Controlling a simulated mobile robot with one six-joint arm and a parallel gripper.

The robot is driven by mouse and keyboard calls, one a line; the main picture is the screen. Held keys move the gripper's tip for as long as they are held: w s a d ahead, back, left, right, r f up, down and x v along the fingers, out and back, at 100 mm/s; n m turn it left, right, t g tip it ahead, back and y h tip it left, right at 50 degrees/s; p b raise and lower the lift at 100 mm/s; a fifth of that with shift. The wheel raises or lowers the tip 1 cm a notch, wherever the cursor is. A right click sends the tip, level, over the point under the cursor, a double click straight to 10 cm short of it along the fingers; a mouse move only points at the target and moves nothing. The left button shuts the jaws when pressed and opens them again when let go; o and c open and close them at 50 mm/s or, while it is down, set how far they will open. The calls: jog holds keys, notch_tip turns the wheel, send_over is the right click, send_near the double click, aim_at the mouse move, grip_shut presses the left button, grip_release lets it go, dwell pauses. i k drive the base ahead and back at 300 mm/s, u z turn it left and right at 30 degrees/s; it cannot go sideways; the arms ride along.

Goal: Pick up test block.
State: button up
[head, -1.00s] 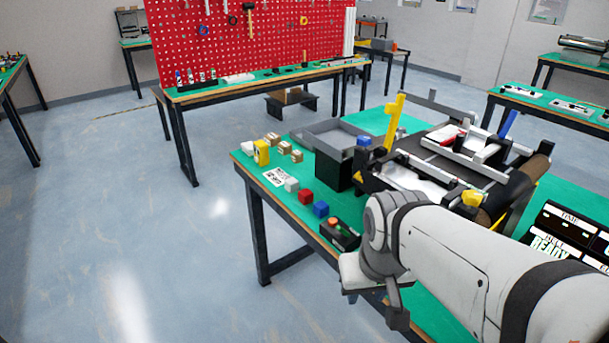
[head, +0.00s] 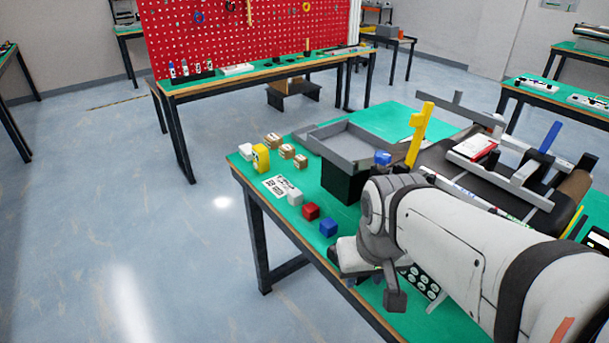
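A white block (head: 295,197), a red block (head: 311,211) and a blue block (head: 328,228) stand in a slanting row near the left edge of the green table in the head view. Which one is the test block, I cannot tell. My gripper (head: 349,258) is at the lower end of my arm, just in front of the blue block and to its right. It is apart from the white and red blocks. Its fingers are mostly hidden by my wrist, so I cannot see whether they are open.
A grey tray on a black box (head: 341,184) stands behind the blocks, with conveyors (head: 560,212) to the right. Small tan boxes (head: 287,151), a yellow item (head: 261,157) and a printed code sheet (head: 282,186) lie at the far left corner. Open floor lies left of the table.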

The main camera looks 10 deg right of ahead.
aim_at(329, 226)
jog(key=z, duration=0.05)
jog(key=k, duration=1.3)
jog(key=u, duration=0.3)
jog(key=i, duration=1.65)
jog(key=z, duration=0.5)
